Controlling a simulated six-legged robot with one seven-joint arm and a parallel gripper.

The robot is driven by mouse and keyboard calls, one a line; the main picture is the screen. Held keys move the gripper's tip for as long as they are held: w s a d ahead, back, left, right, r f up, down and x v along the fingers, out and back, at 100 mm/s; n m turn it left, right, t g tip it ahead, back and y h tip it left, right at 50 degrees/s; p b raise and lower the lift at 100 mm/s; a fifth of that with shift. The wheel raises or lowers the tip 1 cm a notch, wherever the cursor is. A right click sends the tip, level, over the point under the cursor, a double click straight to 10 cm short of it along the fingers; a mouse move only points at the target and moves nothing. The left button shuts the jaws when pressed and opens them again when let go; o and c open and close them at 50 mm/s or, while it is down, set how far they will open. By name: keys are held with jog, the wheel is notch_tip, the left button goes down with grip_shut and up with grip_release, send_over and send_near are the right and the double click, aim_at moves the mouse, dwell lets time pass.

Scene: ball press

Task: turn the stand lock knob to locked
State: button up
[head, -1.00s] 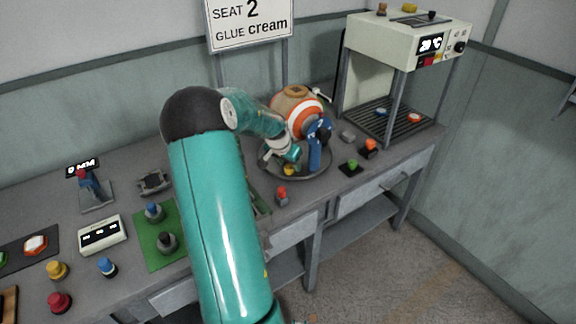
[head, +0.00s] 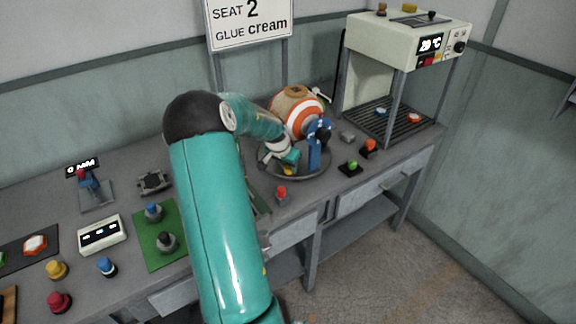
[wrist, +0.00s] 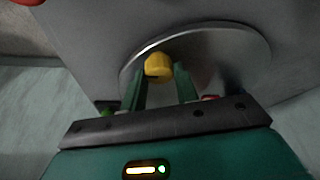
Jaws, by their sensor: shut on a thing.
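The stand has a round grey base (head: 318,172) with a blue upright clamp (head: 314,152) and holds an orange, white and tan ball (head: 299,112). A small yellow knob (head: 287,171) sits low on the base, partly hidden by my gripper (head: 290,160). In the wrist view the yellow knob (wrist: 158,66) lies between the two green fingers of my gripper (wrist: 161,72), over the shiny round base (wrist: 225,55). My gripper is shut on the knob. I cannot read any lock marking.
A red-topped piece (head: 281,195) stands just in front of the base. The press (head: 405,45) stands at the back right. A green mat (head: 160,235) with pegs lies left of my arm.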

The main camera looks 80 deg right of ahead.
jog(key=shift+w+m+g+y, duration=0.1)
jog(key=shift+m+g+y, duration=0.3)
jog(key=shift+m, duration=1)
jog(key=shift+m+g+y, duration=0.1)
jog(key=shift+m+g, duration=0.5)
jog(key=shift+m, duration=0.8)
jog(key=o, duration=1)
